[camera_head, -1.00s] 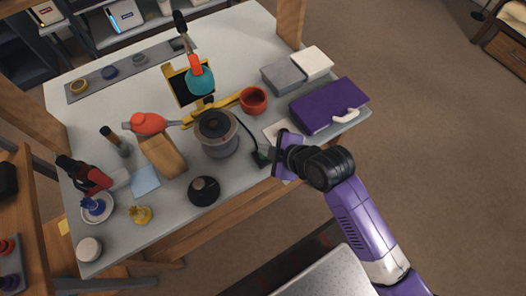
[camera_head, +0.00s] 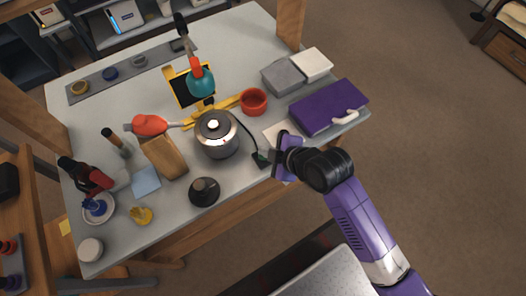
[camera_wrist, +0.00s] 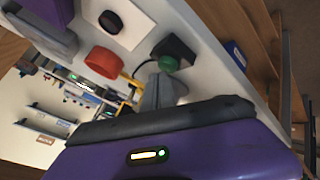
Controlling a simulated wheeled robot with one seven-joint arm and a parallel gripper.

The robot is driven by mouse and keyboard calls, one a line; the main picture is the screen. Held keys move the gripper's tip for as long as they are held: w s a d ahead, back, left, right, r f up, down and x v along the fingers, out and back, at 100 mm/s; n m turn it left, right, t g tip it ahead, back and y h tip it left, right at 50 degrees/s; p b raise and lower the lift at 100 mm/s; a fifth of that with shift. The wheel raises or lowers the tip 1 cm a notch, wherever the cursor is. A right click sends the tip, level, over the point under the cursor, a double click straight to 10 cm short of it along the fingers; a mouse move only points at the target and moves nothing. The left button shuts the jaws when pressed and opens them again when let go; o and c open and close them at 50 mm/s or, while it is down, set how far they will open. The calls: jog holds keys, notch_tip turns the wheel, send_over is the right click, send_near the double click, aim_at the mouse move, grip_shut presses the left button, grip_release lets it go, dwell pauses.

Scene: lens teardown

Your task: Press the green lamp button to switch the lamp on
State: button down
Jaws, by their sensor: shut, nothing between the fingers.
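The green lamp button (camera_wrist: 168,63) sits on a small black switch box (camera_wrist: 178,48) in the wrist view. In the head view the box (camera_head: 260,159) is at the table's front edge, partly hidden by my gripper (camera_head: 271,155). My gripper is shut and empty. Its grey fingertips (camera_wrist: 160,92) are close beside the button in the wrist view; I cannot tell whether they touch it. A dark cord runs from the box toward the lamp. The teal-headed lamp (camera_head: 200,81) stands behind the metal lens barrel (camera_head: 217,135), which looks brightly lit.
A red cup (camera_head: 253,101) stands behind the switch box. A purple case (camera_head: 325,107) and grey box (camera_head: 283,76) are to the right. A wooden block (camera_head: 164,157) and black round part (camera_head: 204,191) are left of my gripper.

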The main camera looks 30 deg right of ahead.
jog(key=shift+r, duration=0.15)
notch_tip(320, 180, up, 6)
jog(key=p, duration=0.6)
jog(key=shift+r, duration=0.1)
dwell(0.6)
notch_tip(320, 180, up, 8)
jog(key=s+d+m+t+h+b, duration=0.1)
jog(key=d+m+t, duration=0.1)
jog(key=m+t, duration=0.35)
jog(key=s+a+r+m+h+b, duration=0.1)
jog(key=s+m+b, duration=0.3)
jog(key=s, duration=2.2)
jog(key=shift+a+r+m, duration=0.65)
jog(key=shift+r+m, duration=0.05)
jog(key=shift+m, duration=0.25)
